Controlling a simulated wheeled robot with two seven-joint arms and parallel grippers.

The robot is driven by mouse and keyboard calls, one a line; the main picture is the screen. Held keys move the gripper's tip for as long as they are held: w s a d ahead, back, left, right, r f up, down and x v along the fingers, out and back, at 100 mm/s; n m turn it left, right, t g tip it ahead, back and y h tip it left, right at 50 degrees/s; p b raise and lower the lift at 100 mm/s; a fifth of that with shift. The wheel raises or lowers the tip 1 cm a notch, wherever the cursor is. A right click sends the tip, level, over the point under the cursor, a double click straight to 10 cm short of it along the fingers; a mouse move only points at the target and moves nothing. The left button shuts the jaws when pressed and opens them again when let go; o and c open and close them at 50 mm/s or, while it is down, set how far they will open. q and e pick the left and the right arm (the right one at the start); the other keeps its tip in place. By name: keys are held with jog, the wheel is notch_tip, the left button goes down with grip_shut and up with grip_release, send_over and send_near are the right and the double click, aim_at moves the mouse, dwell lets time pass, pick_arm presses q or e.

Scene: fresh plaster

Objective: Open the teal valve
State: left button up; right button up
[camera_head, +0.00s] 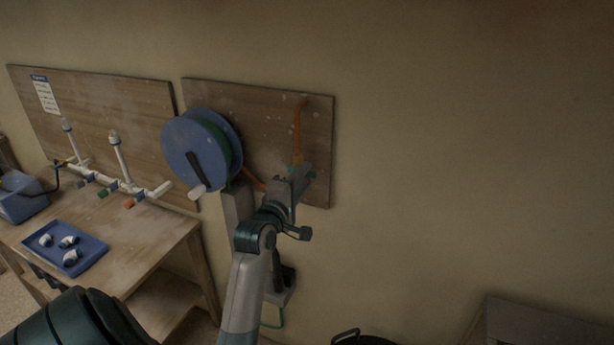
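A teal valve (309,172) shows as a small teal patch at the lower end of an orange-brown pipe (298,135) on the right wooden wall board. My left gripper (297,182) is raised right at the valve and covers much of it. The gripper's fingers are too small and overlapped to tell if they are open, shut, or touching the valve. The valve's handle position is mostly hidden. My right gripper is not in view.
A blue hose reel (192,155) hangs close left of my gripper. A wooden bench (150,235) at the left bears a blue tray (92,257) with white fittings, below white pipework (122,160). A grey surface (540,322) is at lower right. The wall right of the board is clear.

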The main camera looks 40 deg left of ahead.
pick_arm(q)
grip_shut()
jog(key=r+n, duration=0.1)
jog(key=n, duration=0.4)
jog(key=a+r+n, duration=0.1)
jog(key=n, duration=0.2)
jog(key=shift+s+r, duration=0.15)
jog(key=shift+r, duration=0.2)
